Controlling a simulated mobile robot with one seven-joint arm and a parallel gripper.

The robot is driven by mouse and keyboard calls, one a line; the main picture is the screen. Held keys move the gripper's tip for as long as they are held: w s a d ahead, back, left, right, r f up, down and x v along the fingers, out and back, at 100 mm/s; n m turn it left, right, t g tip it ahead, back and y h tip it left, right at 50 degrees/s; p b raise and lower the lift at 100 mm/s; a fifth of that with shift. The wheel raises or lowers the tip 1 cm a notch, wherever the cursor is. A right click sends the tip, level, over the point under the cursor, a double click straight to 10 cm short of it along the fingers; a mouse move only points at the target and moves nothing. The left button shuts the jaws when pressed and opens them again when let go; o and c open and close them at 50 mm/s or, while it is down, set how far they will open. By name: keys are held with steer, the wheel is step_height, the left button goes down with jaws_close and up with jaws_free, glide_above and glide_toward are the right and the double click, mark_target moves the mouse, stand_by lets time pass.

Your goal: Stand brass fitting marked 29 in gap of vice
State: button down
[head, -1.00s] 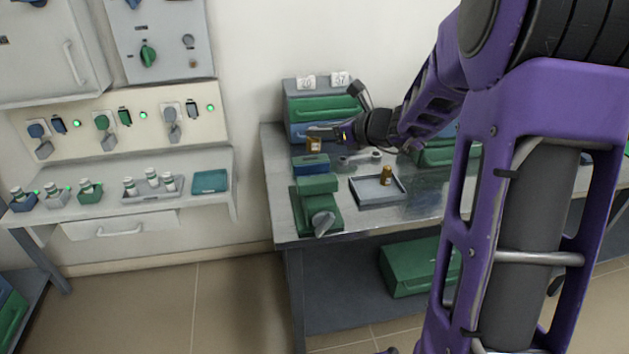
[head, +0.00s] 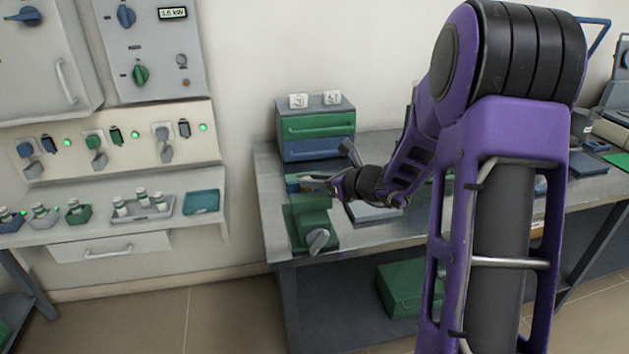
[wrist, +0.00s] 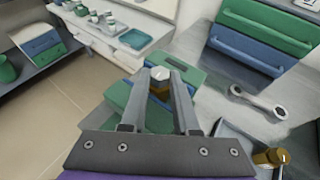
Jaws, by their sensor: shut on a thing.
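The brass fitting (wrist: 159,88), with a pale grey top, is held between the fingertips of my gripper (wrist: 160,78) in the wrist view. No number is readable on it. The green vice (head: 310,222) stands at the left end of the bench, its grey handle facing front. My gripper (head: 310,181) is at the top of the vice in the head view, and the fitting is not clear there. In the wrist view the vice (wrist: 152,115) lies under and around the fitting. Whether the fitting is inside the gap or touches the vice floor, I cannot tell.
A second brass fitting (wrist: 269,156) is in the grey tray (wrist: 228,131), right of the vice. A ring-ended metal tool (wrist: 257,103) lies behind the tray. A green and blue drawer unit (head: 316,127) stands at the back. A shelf with small bottles (head: 130,236) is left.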

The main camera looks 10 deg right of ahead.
steer(key=c, duration=0.7)
jaws_free()
steer(key=shift+o, duration=0.2)
steer(key=shift+s+d+r, duration=0.1)
steer(key=shift+d+r, duration=0.05)
steer(key=shift+r, duration=0.05)
steer(key=p+v, duration=0.2)
steer(key=v, duration=0.9)
steer(key=shift+s, duration=0.25)
steer(key=shift+d+r, duration=0.1)
steer(key=shift+r, duration=0.05)
